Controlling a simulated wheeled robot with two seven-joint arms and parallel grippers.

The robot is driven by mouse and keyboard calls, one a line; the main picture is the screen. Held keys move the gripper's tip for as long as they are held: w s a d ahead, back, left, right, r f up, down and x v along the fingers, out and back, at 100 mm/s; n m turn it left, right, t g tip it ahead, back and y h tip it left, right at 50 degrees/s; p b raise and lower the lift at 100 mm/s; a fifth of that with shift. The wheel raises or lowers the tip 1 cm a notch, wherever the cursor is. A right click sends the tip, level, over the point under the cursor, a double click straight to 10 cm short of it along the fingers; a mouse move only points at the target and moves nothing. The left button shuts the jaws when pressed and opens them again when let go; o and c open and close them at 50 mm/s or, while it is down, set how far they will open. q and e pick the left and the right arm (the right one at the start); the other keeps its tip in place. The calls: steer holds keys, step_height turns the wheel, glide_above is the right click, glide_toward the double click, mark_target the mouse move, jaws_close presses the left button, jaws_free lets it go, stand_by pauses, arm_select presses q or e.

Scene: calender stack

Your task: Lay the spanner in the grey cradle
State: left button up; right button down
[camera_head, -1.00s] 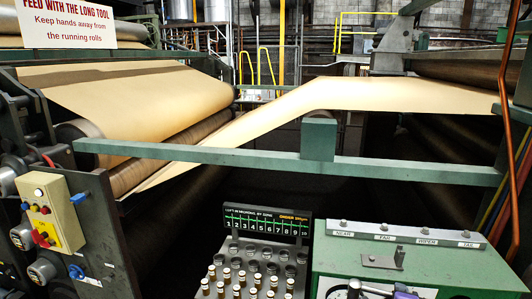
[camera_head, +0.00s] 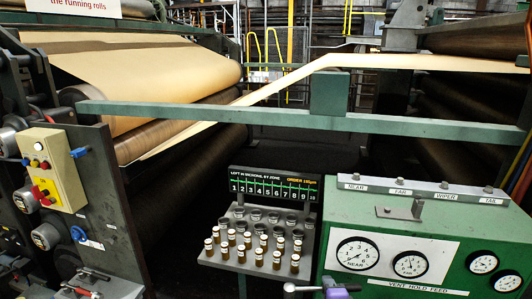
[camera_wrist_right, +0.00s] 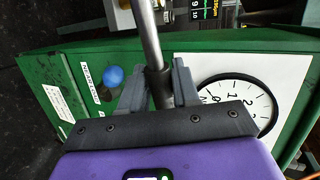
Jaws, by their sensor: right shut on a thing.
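My right gripper (camera_wrist_right: 159,80) is shut around the dark grip of a tool with a bright metal shaft, which I take for the spanner (camera_wrist_right: 148,30). In the head view, the spanner (camera_head: 303,288) points left from my purple right gripper (camera_head: 328,287) at the bottom edge, its rounded end leftmost. It is in front of the green cabinet. I cannot tell for certain which thing is the grey cradle; a small grey bracket (camera_head: 400,211) with an upright tab sits on the cabinet top. My left gripper is out of view.
The green cabinet (camera_head: 455,225) carries several dials. Left of it stands a grey rack (camera_head: 225,255) of small brown bottles below a black number board (camera_head: 275,187). A green rail (camera_head: 230,115) crosses behind. A dark side panel (camera_head: 95,190) with a switch box stands at left.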

steer(key=c, duration=1.5)
jaws_free()
steer(key=shift+c, duration=0.2)
jaws_close()
